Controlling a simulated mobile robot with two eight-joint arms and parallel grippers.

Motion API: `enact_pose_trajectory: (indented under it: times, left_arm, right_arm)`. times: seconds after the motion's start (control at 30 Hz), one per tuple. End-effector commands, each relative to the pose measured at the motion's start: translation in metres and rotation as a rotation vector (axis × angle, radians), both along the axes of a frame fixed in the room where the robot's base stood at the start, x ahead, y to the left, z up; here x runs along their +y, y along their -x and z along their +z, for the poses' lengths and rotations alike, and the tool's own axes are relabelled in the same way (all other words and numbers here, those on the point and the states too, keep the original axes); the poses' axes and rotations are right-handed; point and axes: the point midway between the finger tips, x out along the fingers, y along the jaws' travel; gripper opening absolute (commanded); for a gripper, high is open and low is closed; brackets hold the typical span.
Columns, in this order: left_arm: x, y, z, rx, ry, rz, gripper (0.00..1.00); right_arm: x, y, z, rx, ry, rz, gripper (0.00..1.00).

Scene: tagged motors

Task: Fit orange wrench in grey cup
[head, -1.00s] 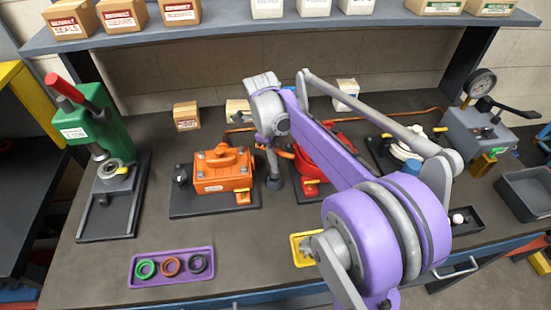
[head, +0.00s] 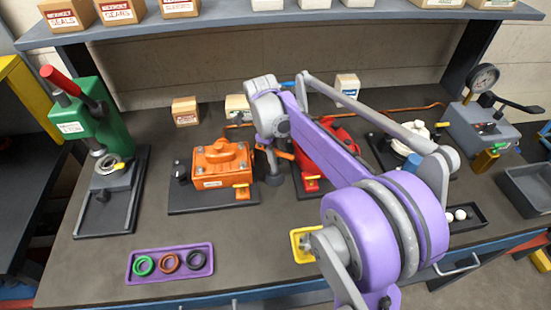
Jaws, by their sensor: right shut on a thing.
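Directly below is a small upright grey piece, which looks like the grey cup (head: 275,180), standing on the bench. Whether the wrench touches or enters it I cannot tell at this size. My left gripper is out of view.
The orange motor (head: 221,165) stands close on the left and a red motor (head: 340,140) on the right, partly behind my arm. A green press (head: 95,130), a purple tray (head: 170,277) with rings and a yellow tray (head: 301,257) also stand here.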

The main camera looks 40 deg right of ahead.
Motion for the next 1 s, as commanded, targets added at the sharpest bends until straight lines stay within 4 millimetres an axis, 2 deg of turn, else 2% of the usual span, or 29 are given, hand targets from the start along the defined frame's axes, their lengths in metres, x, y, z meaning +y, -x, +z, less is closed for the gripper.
enact_pose_trajectory:
  times: [0.5,0.53,0.7,0.73,1.0]
  left_arm:
    - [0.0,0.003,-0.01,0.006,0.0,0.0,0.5]
    - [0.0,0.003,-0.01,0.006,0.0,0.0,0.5]
    - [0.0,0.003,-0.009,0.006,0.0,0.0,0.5]
    - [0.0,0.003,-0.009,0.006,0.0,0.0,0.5]
    - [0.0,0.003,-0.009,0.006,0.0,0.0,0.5]
  right_arm:
    - [0.0,0.0,-0.013,0.0,0.0,0.0,0.0]
    - [0.0,0.0,-0.013,0.0,0.0,0.0,0.21]
    - [0.0,0.0,-0.013,0.0,0.0,0.0,0.52]
    - [0.0,0.0,-0.013,0.0,0.0,0.0,0.55]
    - [0.0,0.0,-0.012,0.0,0.0,0.0,0.55]
